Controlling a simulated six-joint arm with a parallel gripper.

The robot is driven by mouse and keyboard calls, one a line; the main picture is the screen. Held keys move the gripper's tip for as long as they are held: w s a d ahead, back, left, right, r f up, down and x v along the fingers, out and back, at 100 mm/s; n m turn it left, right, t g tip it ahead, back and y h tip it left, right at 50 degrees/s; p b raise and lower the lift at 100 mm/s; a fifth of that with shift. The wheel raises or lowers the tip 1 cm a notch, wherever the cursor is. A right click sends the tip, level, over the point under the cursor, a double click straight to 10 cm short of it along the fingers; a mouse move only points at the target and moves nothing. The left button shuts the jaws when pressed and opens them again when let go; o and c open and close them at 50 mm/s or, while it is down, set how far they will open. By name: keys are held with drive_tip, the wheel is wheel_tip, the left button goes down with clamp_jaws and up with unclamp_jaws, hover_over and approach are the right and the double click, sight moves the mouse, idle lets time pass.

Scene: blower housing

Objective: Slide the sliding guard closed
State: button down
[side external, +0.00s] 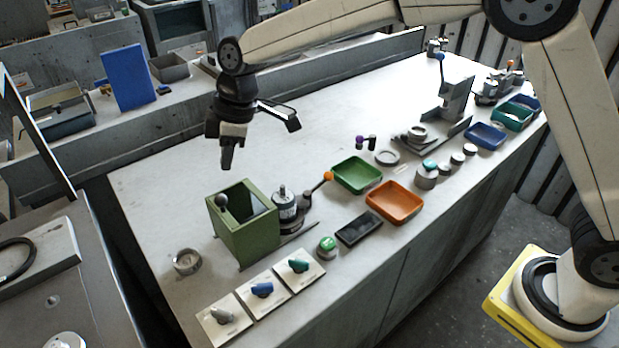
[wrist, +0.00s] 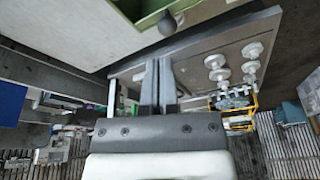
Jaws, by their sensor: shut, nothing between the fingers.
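The green box-shaped housing (side external: 250,236) stands on the bench, with a dark opening in its top. A grey ball knob (side external: 222,201) sits at the left side of this top; I take it to be the sliding guard's handle. The guard panel itself is hard to make out. My gripper (side external: 227,161) is shut and empty, pointing down above the bench, higher than the housing and apart from it. In the wrist view, the shut fingers (wrist: 158,78) show below the knob (wrist: 166,24) and part of the green housing (wrist: 122,20).
A grey cylindrical device (side external: 286,206) and an orange-knobbed lever (side external: 327,176) stand close right of the housing. Three switch plates (side external: 262,289) lie in front, and a round metal cup (side external: 187,261) at left. Green (side external: 357,161) and orange (side external: 395,217) trays lie right. The bench behind the housing is clear.

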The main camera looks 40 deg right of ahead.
sight(256, 193)
drive_tip(key=a+n, duration=0.1)
drive_tip(key=a, duration=0.3)
drive_tip(key=a+r+n, duration=0.1)
drive_tip(key=shift+w+a+r+n+g+y, duration=0.1)
drive_tip(key=shift+w+a+n+g+y, duration=0.2)
drive_tip(key=shift+a, duration=0.1)
wheel_tip(256, 193, down, 9)
drive_tip(key=shift+s+d, duration=0.15)
drive_tip(key=shift+d, duration=0.3)
idle(0.5)
drive_tip(key=shift+r, duration=0.1)
drive_tip(key=d, duration=1.1)
drive_tip(key=shift+a, duration=0.1)
